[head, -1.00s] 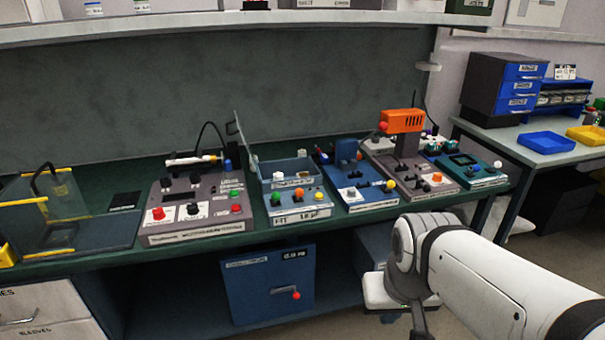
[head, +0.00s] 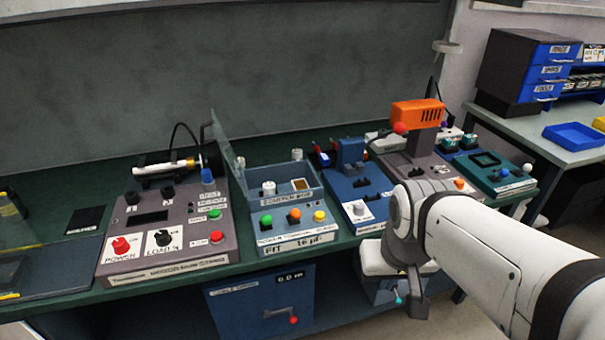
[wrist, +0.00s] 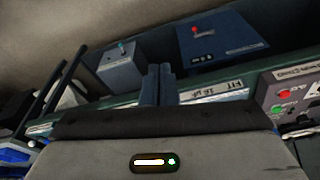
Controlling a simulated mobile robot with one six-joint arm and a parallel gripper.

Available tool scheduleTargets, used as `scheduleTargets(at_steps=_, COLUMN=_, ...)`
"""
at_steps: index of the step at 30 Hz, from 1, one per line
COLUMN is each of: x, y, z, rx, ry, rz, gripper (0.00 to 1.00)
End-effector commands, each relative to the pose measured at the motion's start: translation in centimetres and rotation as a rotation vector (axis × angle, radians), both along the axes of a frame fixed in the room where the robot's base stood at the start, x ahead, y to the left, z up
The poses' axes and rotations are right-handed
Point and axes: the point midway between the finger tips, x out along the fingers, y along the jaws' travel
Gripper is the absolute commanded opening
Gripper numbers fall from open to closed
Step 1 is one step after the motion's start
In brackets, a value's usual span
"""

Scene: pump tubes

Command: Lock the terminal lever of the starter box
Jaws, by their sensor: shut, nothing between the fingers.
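No label legible in these views names the starter box, so I cannot tell which unit it is. Under the bench, a blue box (head: 262,300) has a short lever with a red knob (head: 294,320). The same blue box (wrist: 225,45) and its red knob (wrist: 194,30) show in the wrist view. A smaller grey-blue box (wrist: 122,68) beside it has a cyan-tipped lever (wrist: 121,46); in the head view that cyan tip (head: 397,298) is just left of my arm. My gripper (wrist: 158,70) is shut and empty, apart from both levers.
On the bench stand a grey control panel (head: 170,240), an open-lidded box (head: 285,213), a blue fixture (head: 345,190) and an orange-headed unit (head: 416,114). The bench's front edge (wrist: 130,97) crosses the wrist view. A side table (head: 535,135) with blue drawers stands at right.

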Motion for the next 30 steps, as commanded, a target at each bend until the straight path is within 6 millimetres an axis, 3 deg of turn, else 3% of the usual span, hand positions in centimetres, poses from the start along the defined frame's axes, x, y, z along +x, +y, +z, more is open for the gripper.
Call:
scheduleTargets(at_steps=5, x=-0.1, y=0.2, z=-0.7, rx=0.015, ry=0.018, rz=0.0, gripper=0.0)
scheduleTargets(at_steps=8, x=-0.5, y=1.1, z=-3.0, rx=0.08, ry=0.086, rz=-0.007, gripper=0.0)
scheduleTargets(at_steps=13, x=-1.4, y=5.3, z=-9.1, rx=0.374, ry=0.283, rz=0.015, gripper=0.0)
scheduleTargets(at_steps=17, x=-0.1, y=9.2, z=-12.2, rx=0.718, ry=0.359, rz=0.032, gripper=0.0)
scheduleTargets(at_steps=20, x=2.4, y=11.1, z=-13.5, rx=0.996, ry=0.322, rz=0.031, gripper=0.0)
scheduleTargets(at_steps=23, x=6.1, y=11.4, z=-14.4, rx=1.256, ry=0.198, rz=0.008, gripper=0.0)
scheduleTargets(at_steps=26, x=10.2, y=10.1, z=-15.3, rx=1.463, ry=0.006, rz=-0.035, gripper=0.0)
scheduleTargets(at_steps=30, x=14.8, y=6.6, z=-16.5, rx=1.624, ry=-0.291, rz=-0.109, gripper=0.0)
